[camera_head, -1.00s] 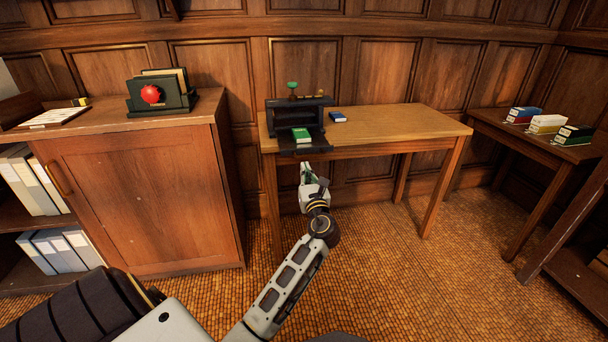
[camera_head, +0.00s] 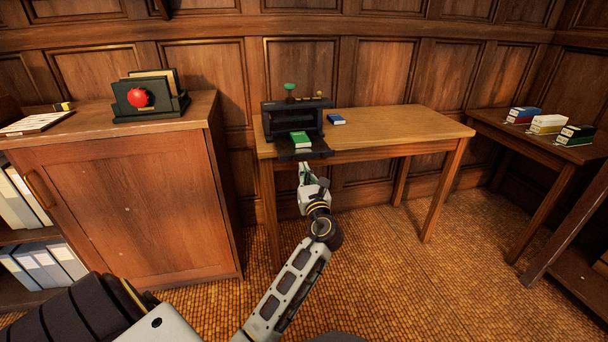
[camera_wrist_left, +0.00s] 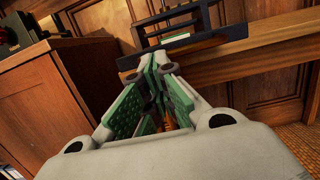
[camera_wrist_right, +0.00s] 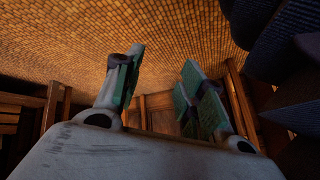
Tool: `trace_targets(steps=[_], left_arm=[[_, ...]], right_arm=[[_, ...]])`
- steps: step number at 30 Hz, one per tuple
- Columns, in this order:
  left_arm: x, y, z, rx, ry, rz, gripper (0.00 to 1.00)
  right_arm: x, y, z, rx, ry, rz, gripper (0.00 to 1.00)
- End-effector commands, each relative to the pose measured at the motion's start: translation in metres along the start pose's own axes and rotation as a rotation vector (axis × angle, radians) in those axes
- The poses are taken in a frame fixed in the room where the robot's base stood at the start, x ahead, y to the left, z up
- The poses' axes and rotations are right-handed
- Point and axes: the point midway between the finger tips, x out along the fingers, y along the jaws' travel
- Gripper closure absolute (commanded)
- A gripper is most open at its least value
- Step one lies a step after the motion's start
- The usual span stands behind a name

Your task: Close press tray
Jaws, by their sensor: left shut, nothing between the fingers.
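The dark press (camera_head: 268,122) stands on the left end of the wooden table. Its flat black tray (camera_head: 321,147) sticks out at the front, over the table edge, with a green and white block (camera_head: 300,138) on it. My left gripper (camera_head: 304,167) is shut and empty, just in front of and below the tray in the head view. In the left wrist view the tray (camera_wrist_left: 234,32) lies beyond the closed fingertips (camera_wrist_left: 150,75), with a visible gap. My right gripper (camera_wrist_right: 160,82) shows only in its wrist view, fingers apart and empty, with the tiled floor beyond.
A blue book (camera_head: 337,119) lies right of the press on the table (camera_head: 400,122). A wooden cabinet (camera_head: 125,205) stands at left, carrying a dark holder with a red ball (camera_head: 138,98). A side table (camera_head: 520,145) with small boxes is at right. Floor at front right is clear.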

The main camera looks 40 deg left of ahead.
Motion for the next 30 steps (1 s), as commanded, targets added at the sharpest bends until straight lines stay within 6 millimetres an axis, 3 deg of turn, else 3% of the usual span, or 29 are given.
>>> trace_targets(steps=[11,30], left_arm=[[0.013,-0.001,-0.001,0.002,-0.002,-0.001,1.0],[0.088,-0.002,-0.014,0.001,-0.003,-0.002,1.0]], right_arm=[[-0.006,0.0,-0.002,-0.006,-0.017,0.01,0.6],[-0.046,-0.007,-0.027,-0.031,-0.092,0.044,0.6]])
